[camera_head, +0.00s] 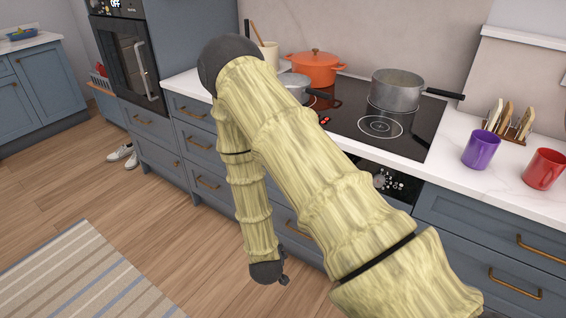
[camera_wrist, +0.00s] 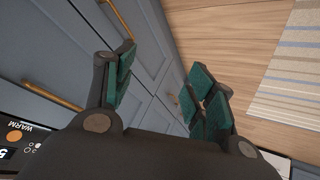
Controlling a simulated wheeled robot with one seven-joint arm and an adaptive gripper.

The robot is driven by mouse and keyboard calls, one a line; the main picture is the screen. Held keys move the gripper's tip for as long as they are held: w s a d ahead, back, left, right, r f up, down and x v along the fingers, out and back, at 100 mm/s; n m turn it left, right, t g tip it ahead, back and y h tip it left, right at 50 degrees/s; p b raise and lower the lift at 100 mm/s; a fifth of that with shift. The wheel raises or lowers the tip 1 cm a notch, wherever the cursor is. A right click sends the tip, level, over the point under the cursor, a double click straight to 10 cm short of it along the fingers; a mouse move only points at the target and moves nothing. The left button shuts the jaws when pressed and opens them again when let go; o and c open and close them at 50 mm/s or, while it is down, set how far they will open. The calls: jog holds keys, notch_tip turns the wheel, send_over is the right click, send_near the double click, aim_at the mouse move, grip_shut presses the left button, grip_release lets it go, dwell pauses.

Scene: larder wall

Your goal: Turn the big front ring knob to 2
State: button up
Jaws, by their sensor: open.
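The stove's black control panel (camera_head: 398,183) is set in the cabinet front below the hob, partly hidden by my arm. A small round knob (camera_head: 380,181) with pale markings around it shows there; its setting is too small to read, and I cannot tell which ring it serves. In the wrist view, a dark panel (camera_wrist: 15,150) with "WARM", a "5" and an orange dot shows at the lower left. My gripper (camera_wrist: 162,88) is open and empty, its green-padded fingers apart. In the head view its dark end hangs low before the drawers.
A grey pot (camera_head: 396,92) stands on the black hob (camera_head: 416,131), with an orange pot (camera_head: 313,70) behind. A purple mug (camera_head: 480,150) and a red mug (camera_head: 543,169) stand on the right counter. Drawer handles (camera_head: 516,284) stick out from the cabinets.

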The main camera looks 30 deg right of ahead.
jog(key=w+d+r+m+t+h+b, duration=0.1)
jog(key=w+d+r+t+h+b, duration=0.2)
jog(key=w, duration=0.6)
jog(key=w+d+r+m+g+h+b, duration=0.2)
jog(key=w+d+r+m+h+b, duration=0.3)
jog(key=r, duration=0.4)
jog(key=w+d+r+m+g+h+b, duration=0.2)
jog(key=w+d+r+m+h+b, duration=0.15)
jog(key=w+r+b, duration=0.4)
jog(key=b+x, duration=0.1)
jog(key=x, duration=0.9)
jog(key=shift+r+h, duration=0.45)
jog(key=shift+r, duration=0.2)
jog(key=shift+s, duration=0.2)
jog(key=c, duration=1)
